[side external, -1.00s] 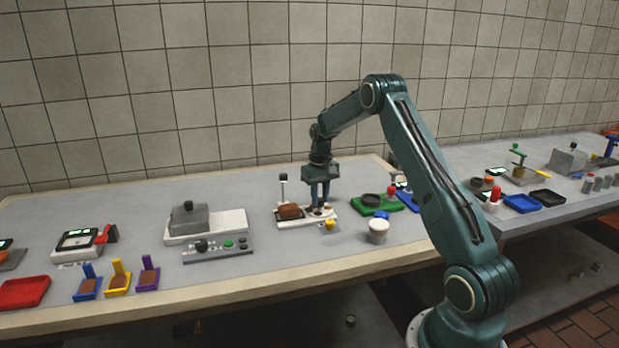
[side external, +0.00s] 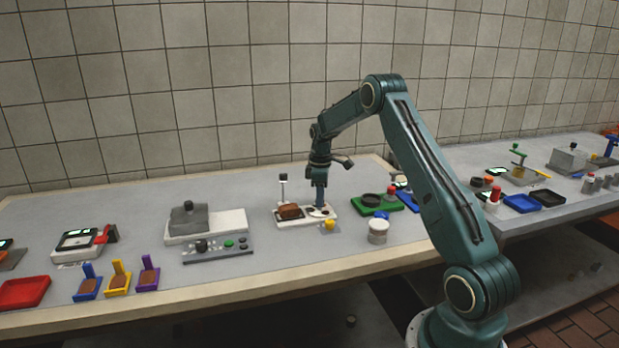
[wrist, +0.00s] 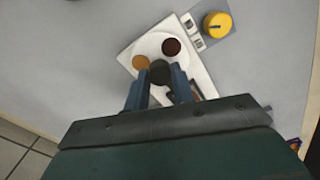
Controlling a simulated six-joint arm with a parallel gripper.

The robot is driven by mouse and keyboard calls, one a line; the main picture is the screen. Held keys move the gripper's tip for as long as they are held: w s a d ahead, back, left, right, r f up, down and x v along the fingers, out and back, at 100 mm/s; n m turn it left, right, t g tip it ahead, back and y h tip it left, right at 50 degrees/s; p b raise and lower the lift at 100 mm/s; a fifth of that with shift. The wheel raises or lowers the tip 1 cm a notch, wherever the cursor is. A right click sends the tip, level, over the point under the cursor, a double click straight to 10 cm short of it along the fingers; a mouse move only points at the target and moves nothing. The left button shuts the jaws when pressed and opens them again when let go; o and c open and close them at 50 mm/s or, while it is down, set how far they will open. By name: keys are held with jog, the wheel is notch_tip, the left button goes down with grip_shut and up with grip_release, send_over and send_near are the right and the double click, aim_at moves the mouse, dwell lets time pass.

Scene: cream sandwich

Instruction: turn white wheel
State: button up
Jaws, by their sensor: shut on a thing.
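The white wheel (wrist: 157,44) is a round white disc on a white base plate; it carries a dark brown round spot (wrist: 171,46), an orange-brown one (wrist: 140,62) and a dark knob (wrist: 160,70). My gripper (wrist: 160,82) has its blue fingers on either side of the dark knob and is shut on it. In the side view my gripper (side external: 319,203) points down at the right part of the white base plate (side external: 288,223). The fingers and wrist hide part of the wheel there.
A white tub (side external: 378,232) and green tray (side external: 377,205) stand to the right.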

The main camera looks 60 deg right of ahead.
jog(key=shift+n, duration=0.6)
jog(key=shift+w, duration=0.1)
jog(key=o, duration=1)
jog(key=shift+r, duration=0.1)
notch_tip(320, 180, up, 14)
jog(key=shift+f, duration=0.15)
jog(key=shift+a, duration=0.1)
